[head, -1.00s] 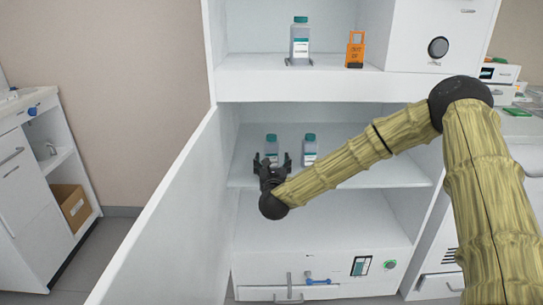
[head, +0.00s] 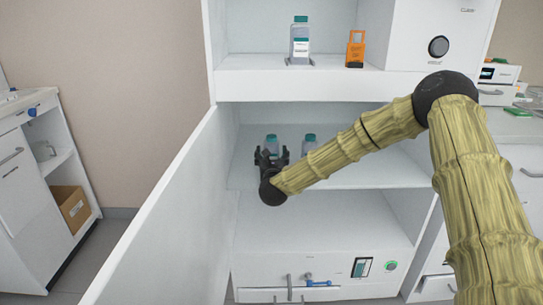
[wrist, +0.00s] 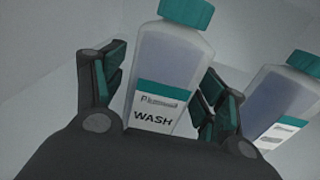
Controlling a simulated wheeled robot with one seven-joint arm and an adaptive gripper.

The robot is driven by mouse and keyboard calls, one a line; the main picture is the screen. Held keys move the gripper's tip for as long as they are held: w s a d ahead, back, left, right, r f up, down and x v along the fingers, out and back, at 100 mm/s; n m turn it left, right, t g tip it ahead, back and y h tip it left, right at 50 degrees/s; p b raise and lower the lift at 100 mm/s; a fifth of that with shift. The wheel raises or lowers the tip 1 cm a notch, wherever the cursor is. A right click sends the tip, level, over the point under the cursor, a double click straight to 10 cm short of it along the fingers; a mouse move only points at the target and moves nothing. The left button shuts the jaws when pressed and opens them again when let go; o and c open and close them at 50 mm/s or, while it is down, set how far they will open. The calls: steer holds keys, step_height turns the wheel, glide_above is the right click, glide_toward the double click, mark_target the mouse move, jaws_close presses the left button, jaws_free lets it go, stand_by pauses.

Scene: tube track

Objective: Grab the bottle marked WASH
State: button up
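The WASH bottle (wrist: 165,85) is clear with a teal cap and a teal-edged label. It stands on the cabinet's middle shelf, and its upper part shows in the head view (head: 271,140) behind my gripper. My gripper (wrist: 160,95) is open, with one finger on each side of the bottle. The left finger is close to it; contact cannot be told. In the head view my gripper (head: 271,156) hides the bottle's lower part. A second similar bottle (wrist: 287,105) stands just to the right; its label text is unreadable.
The open cabinet door (head: 165,220) stands to the left of my arm. The upper shelf (head: 330,85) above holds another teal-capped bottle (head: 300,42) and an orange item (head: 355,50). The middle shelf (head: 390,172) is bare at its right.

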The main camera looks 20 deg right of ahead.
steer(key=c, duration=1)
